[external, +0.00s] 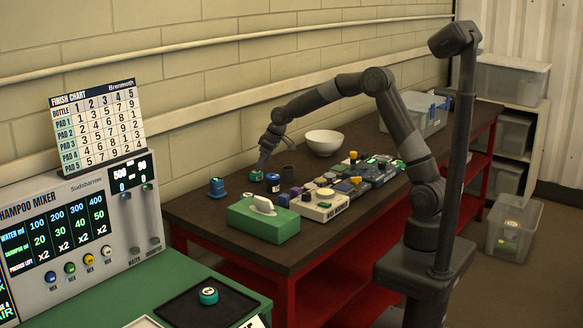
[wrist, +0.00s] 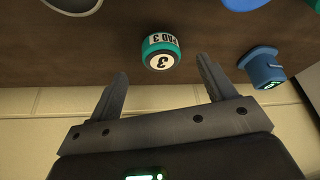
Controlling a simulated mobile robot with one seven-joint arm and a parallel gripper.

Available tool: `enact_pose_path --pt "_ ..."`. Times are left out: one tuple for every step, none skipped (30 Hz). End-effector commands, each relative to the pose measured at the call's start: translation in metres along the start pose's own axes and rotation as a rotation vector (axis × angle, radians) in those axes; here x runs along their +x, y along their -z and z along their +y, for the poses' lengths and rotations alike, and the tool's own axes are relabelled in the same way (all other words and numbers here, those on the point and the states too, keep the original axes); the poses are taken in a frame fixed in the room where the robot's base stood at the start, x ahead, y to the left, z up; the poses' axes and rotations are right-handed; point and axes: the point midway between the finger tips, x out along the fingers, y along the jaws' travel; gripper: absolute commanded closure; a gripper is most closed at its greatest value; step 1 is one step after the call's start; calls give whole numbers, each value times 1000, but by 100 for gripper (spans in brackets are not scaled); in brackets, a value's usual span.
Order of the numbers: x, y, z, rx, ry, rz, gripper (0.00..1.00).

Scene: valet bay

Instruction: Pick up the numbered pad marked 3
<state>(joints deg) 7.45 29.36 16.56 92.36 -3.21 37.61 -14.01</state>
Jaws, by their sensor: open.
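The numbered pad marked 3 (wrist: 161,52) is a small teal and white round pad with "PAD 3" on its side and a 3 on its face. It lies on the dark bench top, just beyond my open fingertips and roughly centred between them in the wrist view. My gripper (wrist: 163,72) is open and empty. In the external view my gripper (external: 264,164) is low over the near-left part of the bench. A small teal pad (external: 256,176) shows just below it there, its number too small to read.
A blue knob-like object (external: 217,187) stands left of the pad and also shows in the wrist view (wrist: 262,67). A dark blue pad (external: 272,183) is close on the right. A green tissue box (external: 264,222), a white bowl (external: 324,142) and cluttered items share the bench. The wall is behind.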

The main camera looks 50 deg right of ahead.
Motion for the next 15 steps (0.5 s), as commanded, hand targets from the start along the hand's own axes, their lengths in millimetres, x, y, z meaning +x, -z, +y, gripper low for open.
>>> enact_pose_path --pt "4 1 0 -1 0 0 24" --pt "6 1 0 -1 0 0 24" --pt "11 2 0 -1 1 -1 24" --pt "15 3 -1 -2 1 -2 24" --pt "19 4 -1 -2 2 -2 24" --pt "25 5 -1 -2 2 -2 24" --pt "30 6 -1 -2 2 -2 24" --pt "33 8 -1 -1 2 -1 24" --pt "39 7 -1 -1 1 -1 24" --pt "43 7 -1 -1 1 -1 24" --pt "46 7 -1 -1 1 -2 24" --pt "49 7 0 -1 1 -1 24" --pt "50 7 0 -1 0 -1 24" --pt "52 7 0 -1 0 0 24" --pt "53 7 0 -1 0 0 24"
